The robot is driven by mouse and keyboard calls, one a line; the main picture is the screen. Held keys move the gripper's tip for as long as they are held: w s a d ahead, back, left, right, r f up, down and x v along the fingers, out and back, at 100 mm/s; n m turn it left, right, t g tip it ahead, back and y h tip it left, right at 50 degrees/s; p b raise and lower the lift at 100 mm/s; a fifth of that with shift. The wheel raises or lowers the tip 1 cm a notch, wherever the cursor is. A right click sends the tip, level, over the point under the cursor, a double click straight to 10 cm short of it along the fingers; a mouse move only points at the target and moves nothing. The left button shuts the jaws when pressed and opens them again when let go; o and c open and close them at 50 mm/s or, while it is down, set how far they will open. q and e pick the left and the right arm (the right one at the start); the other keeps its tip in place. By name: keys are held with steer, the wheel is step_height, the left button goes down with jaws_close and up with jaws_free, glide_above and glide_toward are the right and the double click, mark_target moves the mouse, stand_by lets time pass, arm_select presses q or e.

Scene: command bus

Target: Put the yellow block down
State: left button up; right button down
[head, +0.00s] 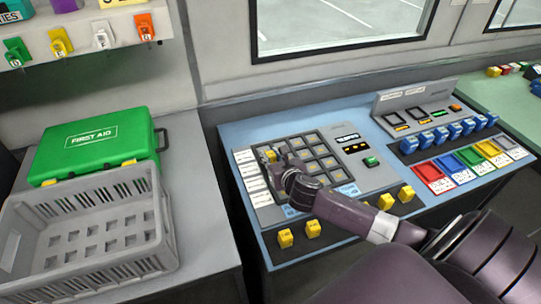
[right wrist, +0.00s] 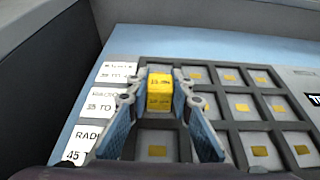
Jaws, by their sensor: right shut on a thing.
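The yellow block (right wrist: 160,92) is between the blue-padded fingers of my right gripper (right wrist: 158,105) in the right wrist view. It is over the upper left cell of the dark grid panel (right wrist: 210,143); I cannot tell whether it touches the cell. In the head view my right gripper (head: 275,160) reaches over the left column of the same grid, with a bit of yellow (head: 271,155) showing at its tip. My left gripper is not in view.
Several yellow blocks (head: 285,238) stand along the console's front edge. White label cards (head: 250,172) line the grid's left side. Coloured trays (head: 470,158) and blue blocks (head: 440,134) are at the right. A grey crate (head: 150,235) and green first aid case (head: 95,145) are at the left.

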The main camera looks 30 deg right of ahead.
steer(key=shift+f, duration=0.1)
steer(key=c, duration=1.7)
jaws_free()
steer(key=shift+s+r, duration=0.1)
steer(key=shift+r, duration=0.1)
steer(key=v, duration=1.1)
steer(key=shift+s+a+r, duration=0.1)
steer(key=shift+s+r, duration=0.05)
steer(key=shift+s, duration=0.2)
